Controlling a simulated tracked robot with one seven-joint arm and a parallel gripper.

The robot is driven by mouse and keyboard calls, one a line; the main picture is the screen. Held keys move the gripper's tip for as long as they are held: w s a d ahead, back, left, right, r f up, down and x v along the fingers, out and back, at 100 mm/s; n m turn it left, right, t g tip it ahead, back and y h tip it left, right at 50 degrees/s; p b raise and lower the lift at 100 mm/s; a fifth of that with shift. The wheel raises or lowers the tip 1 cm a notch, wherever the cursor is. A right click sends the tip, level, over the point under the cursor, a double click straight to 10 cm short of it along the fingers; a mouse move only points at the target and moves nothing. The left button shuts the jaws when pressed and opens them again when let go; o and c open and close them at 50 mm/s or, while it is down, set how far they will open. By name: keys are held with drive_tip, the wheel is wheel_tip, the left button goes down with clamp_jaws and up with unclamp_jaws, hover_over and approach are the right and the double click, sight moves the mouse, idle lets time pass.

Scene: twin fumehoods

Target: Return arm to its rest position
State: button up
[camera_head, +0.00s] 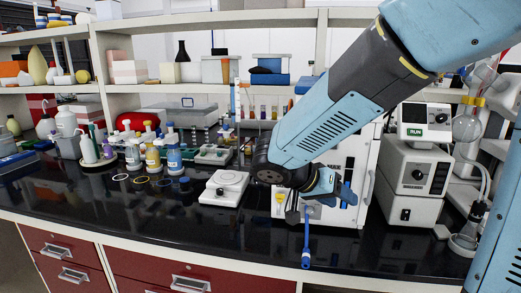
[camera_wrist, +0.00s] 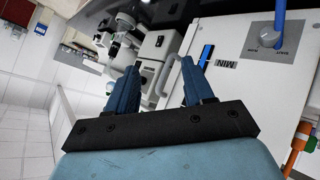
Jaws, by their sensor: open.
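My arm reaches down from the upper right in the head view and ends in front of a white box-shaped unit (camera_head: 345,160) on the bench. My gripper (camera_head: 325,182) is small and partly hidden there. In the wrist view, my gripper (camera_wrist: 158,70) shows two blue fingers spread apart with nothing between them. The white unit's front panel (camera_wrist: 235,100) lies beyond and to the right of the fingers. It carries a dial (camera_wrist: 270,36) with a blue lever (camera_wrist: 280,15) and a blue strip (camera_wrist: 206,56). The lever (camera_head: 306,240) hangs down in the head view.
A white instrument (camera_head: 415,180) with a display box on top stands right of the unit, with glassware (camera_head: 468,128) beyond it. A flat white scale (camera_head: 225,187) and several bottles (camera_head: 172,155) stand to the left. Loaded shelves (camera_head: 160,88) run behind. The dark bench front (camera_head: 150,215) is mostly clear.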

drive_tip(key=s+d+r+n+t+y, duration=0.1)
drive_tip(key=s+d+r+n+y, duration=0.1)
drive_tip(key=s+y, duration=0.3)
drive_tip(key=s+d+r+n+t+y, duration=0.1)
drive_tip(key=s+d+r+n+y, duration=0.2)
drive_tip(key=s, duration=0.4)
drive_tip(key=shift+d+r+n+y, duration=0.15)
drive_tip(key=shift+r+n+y, duration=0.75)
drive_tip(key=shift+y, duration=0.1)
drive_tip(key=shift+c, duration=0.3)
